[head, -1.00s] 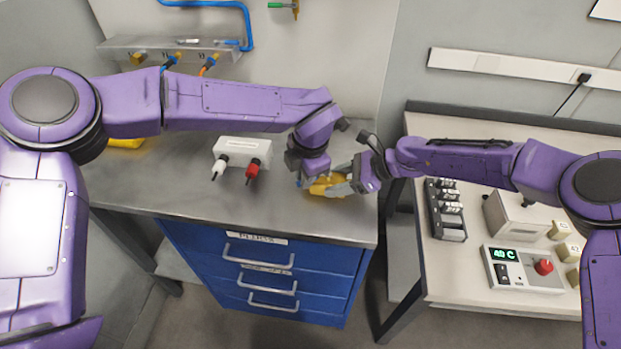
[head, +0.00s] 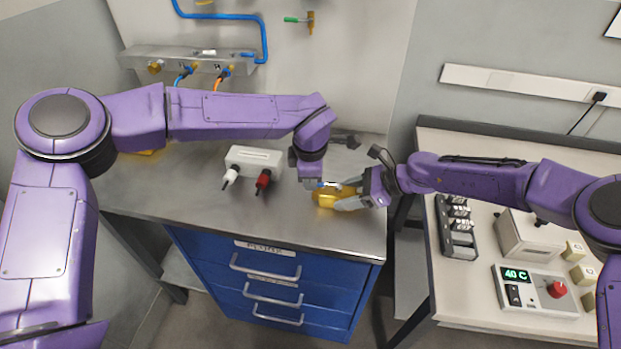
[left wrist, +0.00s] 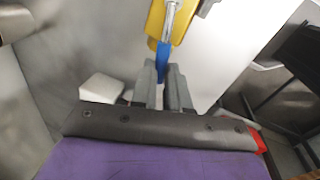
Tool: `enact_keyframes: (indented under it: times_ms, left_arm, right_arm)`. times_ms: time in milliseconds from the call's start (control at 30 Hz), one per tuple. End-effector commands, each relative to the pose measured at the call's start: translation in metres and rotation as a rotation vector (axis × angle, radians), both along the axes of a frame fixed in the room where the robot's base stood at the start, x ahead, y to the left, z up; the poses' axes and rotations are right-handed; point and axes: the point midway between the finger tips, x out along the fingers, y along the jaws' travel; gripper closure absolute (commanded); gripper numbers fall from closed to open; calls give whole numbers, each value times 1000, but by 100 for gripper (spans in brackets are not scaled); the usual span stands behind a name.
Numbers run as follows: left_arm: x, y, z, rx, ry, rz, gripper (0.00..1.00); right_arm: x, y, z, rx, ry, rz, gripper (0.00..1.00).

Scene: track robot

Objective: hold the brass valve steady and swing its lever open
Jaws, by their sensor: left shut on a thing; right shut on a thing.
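The brass valve (head: 325,200) is a yellow body near the front right corner of the steel bench top. My right gripper (head: 355,199) reaches in from the right and is shut on the valve body. My left gripper (head: 325,184) comes down over the valve from behind and is shut on the blue-ended lever (left wrist: 163,62). In the left wrist view the blue end sits between the finger pads, and a silver shaft runs from it up across the yellow body (left wrist: 158,20). The fingers hide part of the valve in the head view.
A white box (head: 254,157) with white and red plugs stands left of the valve. A pipe manifold (head: 195,57) is on the back wall. Blue drawers (head: 265,275) lie under the bench. A gap separates it from the right table (head: 465,290), which holds a display unit (head: 535,290).

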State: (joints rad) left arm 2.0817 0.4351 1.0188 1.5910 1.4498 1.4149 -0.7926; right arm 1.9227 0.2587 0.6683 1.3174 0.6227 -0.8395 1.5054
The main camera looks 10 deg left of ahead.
Motion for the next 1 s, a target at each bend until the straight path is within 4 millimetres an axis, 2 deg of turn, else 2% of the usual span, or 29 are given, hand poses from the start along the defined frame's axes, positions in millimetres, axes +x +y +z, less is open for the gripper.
enact_keyframes:
  times_ms: [33, 300, 333, 400, 667, 767, 867, 1000]
  left_arm:
    - [-3, -3, -1, -2, 6, -8, 100]
    - [-3, -3, -1, -3, 7, -10, 100]
    - [-3, -4, -1, -3, 7, -10, 79]
    - [-3, -3, -1, -2, 7, -8, 59]
    - [-2, -2, 0, -2, 3, -4, 59]
    - [-3, -2, 7, -2, 2, -2, 59]
    - [-6, -2, 26, -3, -2, -3, 59]
    - [-14, -3, 63, -3, -3, -4, 59]
  right_arm:
    - [0, -3, -5, -8, 4, -6, 93]
    - [0, -2, -5, -7, 4, -6, 93]
    - [1, -2, -5, -7, 4, -6, 93]
    - [0, -2, -5, -7, 4, -6, 93]
    - [0, -2, -5, -7, 3, -2, 93]
    - [-1, -2, -5, -7, 4, -1, 93]
    - [-1, -2, -5, -7, 3, -1, 93]
    - [-1, -2, -5, -7, 4, 0, 93]
